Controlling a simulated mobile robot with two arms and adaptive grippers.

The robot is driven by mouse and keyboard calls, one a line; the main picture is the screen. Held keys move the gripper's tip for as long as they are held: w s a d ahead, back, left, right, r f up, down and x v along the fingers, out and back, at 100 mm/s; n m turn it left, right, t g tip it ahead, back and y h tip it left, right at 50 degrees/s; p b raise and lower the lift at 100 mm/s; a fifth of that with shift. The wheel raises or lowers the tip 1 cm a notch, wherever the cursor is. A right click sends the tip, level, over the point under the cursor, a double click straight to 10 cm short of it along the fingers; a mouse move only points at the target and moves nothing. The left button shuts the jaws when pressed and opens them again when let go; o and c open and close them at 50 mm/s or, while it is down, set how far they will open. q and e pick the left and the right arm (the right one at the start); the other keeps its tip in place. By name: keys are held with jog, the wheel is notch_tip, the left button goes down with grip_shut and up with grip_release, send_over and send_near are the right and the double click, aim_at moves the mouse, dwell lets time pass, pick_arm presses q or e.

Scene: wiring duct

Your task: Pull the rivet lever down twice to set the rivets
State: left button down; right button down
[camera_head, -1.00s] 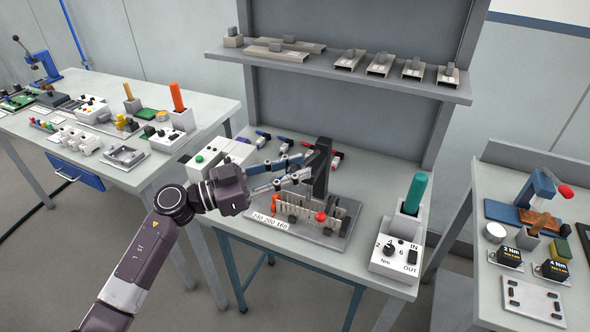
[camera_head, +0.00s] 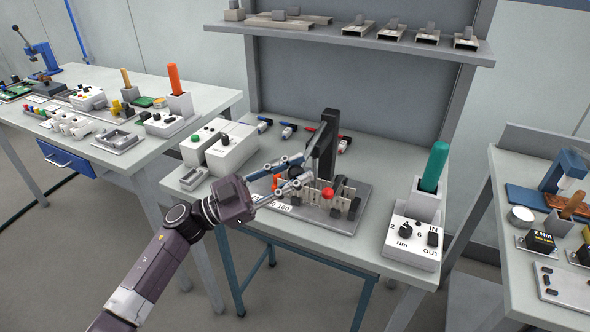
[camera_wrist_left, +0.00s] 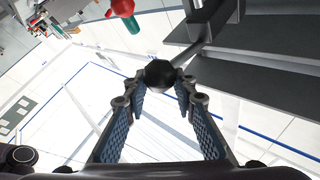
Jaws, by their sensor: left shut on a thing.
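The rivet tool is a black post (camera_head: 328,135) rising from a grey base plate (camera_head: 345,226) on the middle table. Its lever ends in a black ball knob (camera_wrist_left: 160,74) on a grey rod (camera_wrist_left: 191,52), both seen in the left wrist view. My left gripper (camera_head: 304,170) reaches in from the left, its fingers beside the post. In the left wrist view its fingertips (camera_wrist_left: 158,82) are closed on the knob, one on each side. In the head view the fingers hide most of the lever. My right gripper is not in view.
A red knob (camera_head: 327,194) and upright pieces stand on the plate below the fingers. White boxes (camera_head: 232,150) are at the left, and a torque box (camera_head: 412,240) with a green-handled driver (camera_head: 434,168) at the right. A shelf (camera_head: 370,38) hangs behind.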

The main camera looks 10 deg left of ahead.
pick_arm(q)
jog(key=shift+w+f, duration=0.1)
jog(key=shift+f, duration=0.85)
jog(key=shift+d+f, duration=0.1)
jog(key=c, duration=1.6)
grip_release()
jog(key=shift+a, duration=0.2)
jog(key=shift+s+a+f, duration=0.1)
jog(key=shift+s+a, duration=0.1)
jog(key=shift+a, duration=0.1)
jog(key=v, duration=1.1)
jog(key=shift+s+r, duration=0.15)
jog(key=shift+r, duration=0.2)
